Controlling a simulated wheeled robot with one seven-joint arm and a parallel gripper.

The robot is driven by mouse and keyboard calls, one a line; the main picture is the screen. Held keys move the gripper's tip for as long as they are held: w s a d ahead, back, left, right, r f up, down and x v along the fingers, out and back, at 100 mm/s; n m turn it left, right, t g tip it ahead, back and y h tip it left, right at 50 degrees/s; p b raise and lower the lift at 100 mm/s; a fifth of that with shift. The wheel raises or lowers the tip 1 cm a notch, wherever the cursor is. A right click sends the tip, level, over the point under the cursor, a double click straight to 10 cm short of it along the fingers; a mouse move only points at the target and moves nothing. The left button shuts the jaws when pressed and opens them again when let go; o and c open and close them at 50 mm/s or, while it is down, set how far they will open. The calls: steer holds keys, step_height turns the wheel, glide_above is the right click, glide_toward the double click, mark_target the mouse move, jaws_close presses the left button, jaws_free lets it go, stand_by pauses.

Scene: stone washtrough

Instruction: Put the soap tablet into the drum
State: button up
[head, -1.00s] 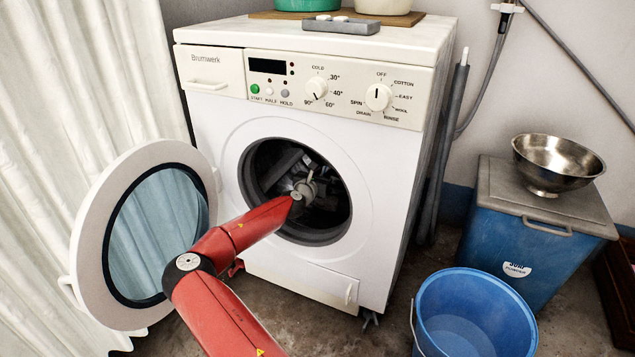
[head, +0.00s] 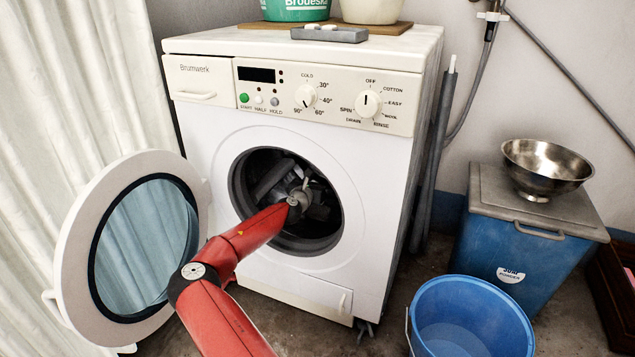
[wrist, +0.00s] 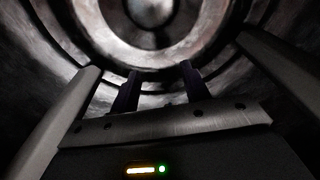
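The drum (head: 262,168) of the white washing machine shows through its open round door opening. My red arm reaches into the opening, and my gripper is inside the drum. In the wrist view my gripper (wrist: 159,76) has its two dark fingers apart, with nothing visible between them. The drum's ribbed metal inside (wrist: 60,50) fills that view. I see no soap tablet in the drum, though much of it is dark or hidden by my arm. Small whitish pieces, perhaps soap tablets (head: 323,24), lie on a grey tray (head: 345,37) on top of the machine.
The machine's round door (head: 75,262) stands open at the left, close to my arm, beside a pale curtain (head: 70,80). A blue bucket (head: 470,310) stands at the front right. A steel bowl (head: 545,165) sits on a lidded blue bin (head: 500,235).

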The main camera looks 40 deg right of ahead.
steer(key=shift+a, duration=0.1)
steer(key=p+v, duration=0.1)
steer(key=v, duration=0.6)
steer(key=shift+s+a, duration=0.2)
steer(key=shift+a, duration=0.05)
stand_by(0.5)
